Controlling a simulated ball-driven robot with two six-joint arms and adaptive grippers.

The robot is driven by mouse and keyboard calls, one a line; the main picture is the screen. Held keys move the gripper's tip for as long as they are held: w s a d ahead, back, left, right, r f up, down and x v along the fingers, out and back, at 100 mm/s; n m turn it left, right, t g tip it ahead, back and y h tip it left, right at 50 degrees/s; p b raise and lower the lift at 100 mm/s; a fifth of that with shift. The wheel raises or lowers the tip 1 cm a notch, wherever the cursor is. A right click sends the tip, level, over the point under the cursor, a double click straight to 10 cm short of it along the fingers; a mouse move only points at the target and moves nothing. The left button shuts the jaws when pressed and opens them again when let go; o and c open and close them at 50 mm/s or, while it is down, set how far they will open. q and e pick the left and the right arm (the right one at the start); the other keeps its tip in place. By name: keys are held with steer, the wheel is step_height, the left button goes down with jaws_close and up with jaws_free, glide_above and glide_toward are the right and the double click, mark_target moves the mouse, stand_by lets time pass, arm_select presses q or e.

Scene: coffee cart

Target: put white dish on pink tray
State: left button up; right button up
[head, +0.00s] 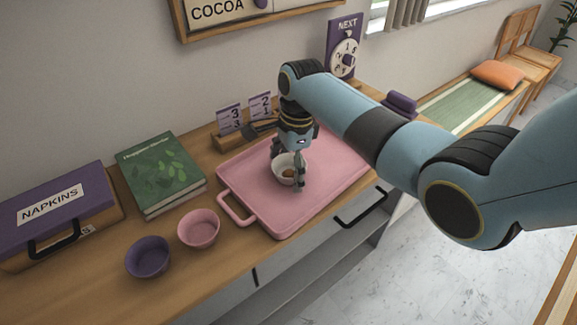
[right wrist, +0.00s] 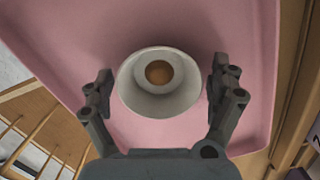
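The white dish (head: 283,170), a small round bowl with something round and brown in it, appears upright on the pink tray (head: 265,205), toward the tray's left part. My right gripper (head: 288,172) points down at the dish from above and hides part of it. In the right wrist view, the white dish (right wrist: 130,88) lies between the two spread fingers of my right gripper (right wrist: 162,95), with a gap on each side. The pink tray (right wrist: 90,40) surrounds it there. My left gripper is not in view.
A pink bowl (head: 199,229) and a purple bowl (head: 148,257) stand left of the tray. A green book (head: 162,172) and a napkin box (head: 60,210) lie further left. Card holders (head: 232,135) stand behind the tray. The tray's right part looks mostly clear beneath my arm.

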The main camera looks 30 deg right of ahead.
steer(key=shift+o, duration=0.2)
step_height(320, 180, up, 12)
steer(key=d, duration=0.1)
steer(key=shift+s+d+r+p, duration=0.15)
steer(key=shift+s+p, duration=0.1)
steer(key=shift+p, duration=0.15)
stand_by(0.4)
